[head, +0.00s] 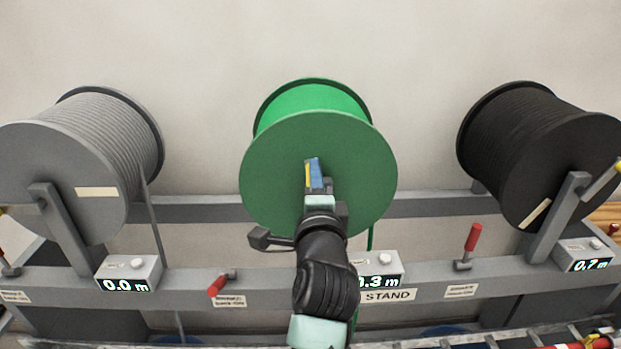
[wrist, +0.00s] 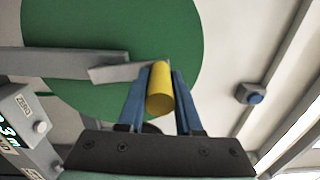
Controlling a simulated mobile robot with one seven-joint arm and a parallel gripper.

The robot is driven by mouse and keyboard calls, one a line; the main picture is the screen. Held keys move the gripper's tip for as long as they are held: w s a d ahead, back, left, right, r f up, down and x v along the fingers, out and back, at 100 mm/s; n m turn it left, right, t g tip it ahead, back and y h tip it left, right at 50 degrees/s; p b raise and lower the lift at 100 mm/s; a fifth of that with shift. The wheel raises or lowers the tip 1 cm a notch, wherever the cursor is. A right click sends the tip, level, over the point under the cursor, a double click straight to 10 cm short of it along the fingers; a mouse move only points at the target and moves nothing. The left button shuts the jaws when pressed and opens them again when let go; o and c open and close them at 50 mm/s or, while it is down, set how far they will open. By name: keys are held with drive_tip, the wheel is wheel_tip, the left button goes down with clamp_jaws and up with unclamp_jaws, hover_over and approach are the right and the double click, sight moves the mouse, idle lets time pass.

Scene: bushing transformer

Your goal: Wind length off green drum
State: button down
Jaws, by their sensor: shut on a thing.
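The green drum (head: 272,170) hangs on the grey stand in the middle of the head view, its flange facing me. In the wrist view the flange (wrist: 110,30) fills the upper left. My gripper (head: 315,170) is in front of the flange. In the wrist view its blue fingers (wrist: 161,75) are shut around a yellow crank handle (wrist: 160,98) at the end of a grey crank arm (wrist: 120,72). A green strand (head: 371,238) hangs below the drum. The green drum's length counter (head: 384,282) is partly hidden by my arm; ".3 m" shows.
A grey drum (head: 60,170) stands left, its counter (head: 128,275) at 0.0 m. A black drum (head: 550,150) with a yellow crank handle (head: 602,181) stands right, its counter (head: 584,258) at 0.7 m. Red levers (head: 218,286) and (head: 473,237) sit on the front rail.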

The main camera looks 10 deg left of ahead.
drive_tip(key=shift+d+r, duration=0.15)
drive_tip(key=shift+r, duration=0.2)
drive_tip(key=c, duration=0.7)
unclamp_jaws()
drive_tip(key=shift+f, duration=0.1)
drive_tip(key=shift+o, duration=0.5)
drive_tip(key=shift+f, duration=0.15)
drive_tip(key=shift+s+f, duration=0.1)
drive_tip(key=shift+s, duration=0.35)
drive_tip(key=b+v, duration=0.4)
drive_tip(key=v, duration=0.8)
drive_tip(key=shift+d, duration=0.1)
